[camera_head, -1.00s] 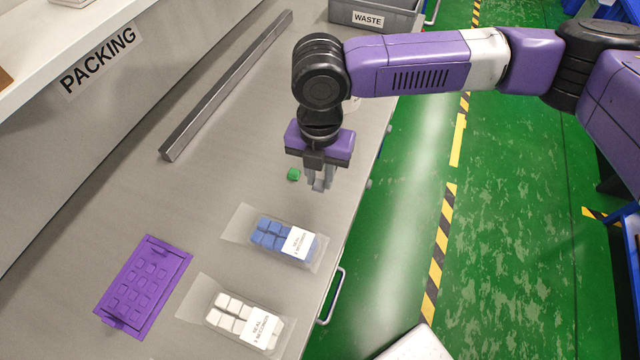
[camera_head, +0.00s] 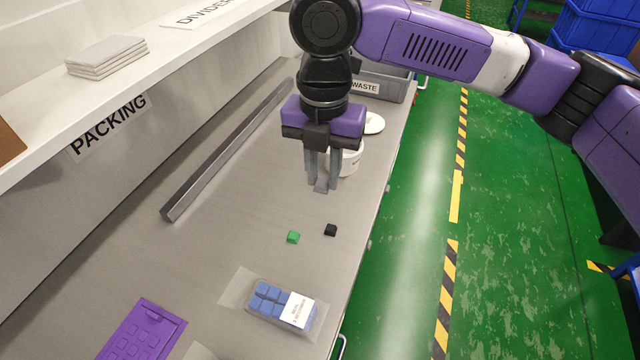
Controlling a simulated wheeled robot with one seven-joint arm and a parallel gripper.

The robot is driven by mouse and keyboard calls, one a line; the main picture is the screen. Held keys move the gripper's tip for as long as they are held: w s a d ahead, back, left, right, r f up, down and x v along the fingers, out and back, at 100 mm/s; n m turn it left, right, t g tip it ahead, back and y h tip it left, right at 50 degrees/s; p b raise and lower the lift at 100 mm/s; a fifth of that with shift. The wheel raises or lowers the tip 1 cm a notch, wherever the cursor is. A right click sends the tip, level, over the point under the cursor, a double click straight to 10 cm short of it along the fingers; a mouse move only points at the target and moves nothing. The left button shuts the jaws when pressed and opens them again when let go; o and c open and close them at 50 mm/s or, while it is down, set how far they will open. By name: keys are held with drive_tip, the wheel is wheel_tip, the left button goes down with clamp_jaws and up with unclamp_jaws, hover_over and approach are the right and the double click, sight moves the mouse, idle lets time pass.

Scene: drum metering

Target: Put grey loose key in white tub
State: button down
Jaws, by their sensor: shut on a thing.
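My gripper (camera_head: 322,182) is shut on the grey loose key (camera_head: 321,188), a small piece showing between the fingertips. It is held above the bench. The white tub (camera_head: 352,161) stands just behind and to the right of the fingers, which partly hide it. I cannot see into the tub from here. A white round lid-like disc (camera_head: 374,123) lies beyond the tub.
A green key (camera_head: 293,237) and a black key (camera_head: 330,230) lie loose on the bench (camera_head: 225,215). A blue key tray (camera_head: 275,305) and purple plate (camera_head: 142,330) are nearer. A long grey bar (camera_head: 225,155) lies left. The waste bin (camera_head: 385,85) is at the back.

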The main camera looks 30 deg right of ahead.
drive_tip(key=w+d+f, duration=0.4)
drive_tip(key=w+d, duration=0.5)
drive_tip(key=w+d+f+b, duration=0.1)
drive_tip(key=w+d+f, duration=0.3)
drive_tip(key=w+d, duration=0.5)
drive_tip(key=shift+w+b, duration=0.3)
drive_tip(key=shift+w, duration=0.3)
drive_tip(key=shift+d, duration=0.1)
drive_tip(key=shift+f+b, duration=1.4)
drive_tip(key=shift+f, duration=2.2)
drive_tip(key=shift+f+b, duration=1.2)
drive_tip(key=shift+f, duration=0.95)
